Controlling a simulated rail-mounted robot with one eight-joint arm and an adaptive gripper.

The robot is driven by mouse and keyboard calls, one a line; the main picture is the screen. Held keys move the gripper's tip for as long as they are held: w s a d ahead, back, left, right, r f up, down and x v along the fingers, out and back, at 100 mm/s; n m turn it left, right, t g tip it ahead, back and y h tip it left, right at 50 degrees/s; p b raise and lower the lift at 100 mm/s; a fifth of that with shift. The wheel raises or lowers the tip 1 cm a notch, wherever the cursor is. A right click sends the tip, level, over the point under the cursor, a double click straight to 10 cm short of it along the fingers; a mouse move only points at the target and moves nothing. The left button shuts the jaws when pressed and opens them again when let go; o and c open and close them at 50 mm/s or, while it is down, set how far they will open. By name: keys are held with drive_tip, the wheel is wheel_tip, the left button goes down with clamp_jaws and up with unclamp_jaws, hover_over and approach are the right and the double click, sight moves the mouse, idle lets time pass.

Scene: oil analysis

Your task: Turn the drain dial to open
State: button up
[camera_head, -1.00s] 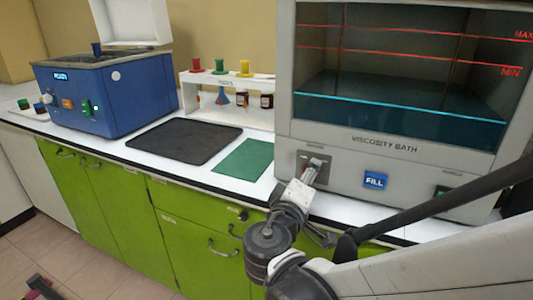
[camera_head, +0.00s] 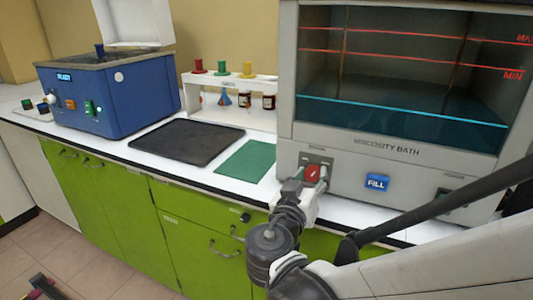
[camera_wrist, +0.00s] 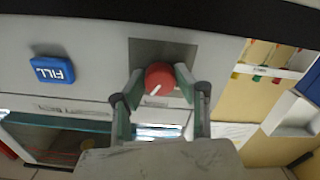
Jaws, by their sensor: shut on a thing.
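The red drain dial (camera_head: 312,173) sits on a dark square plate (camera_head: 325,161) at the lower left of the viscosity bath's front. It has a white pointer line. In the wrist view, the dial (camera_wrist: 160,77) lies between the two fingers of my gripper (camera_wrist: 160,84), and its pointer runs toward the lower left of that picture. My gripper (camera_head: 311,181) is shut on the dial from the front. The viscosity bath (camera_head: 388,148) is a grey cabinet with a window. Its cyan liquid line lies below the red MIN line.
A blue FILL button (camera_head: 377,183) is right of the dial. A green mat (camera_head: 246,160) and a black tray (camera_head: 185,142) lie on the counter to the left. A white bottle rack (camera_head: 232,112) and a blue machine (camera_head: 110,97) stand farther left.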

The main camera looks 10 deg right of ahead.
drive_tip(key=shift+m, duration=1.5)
drive_tip(key=o, duration=1.1)
drive_tip(key=shift+v, duration=6.05)
drive_tip(key=shift+d, duration=0.1)
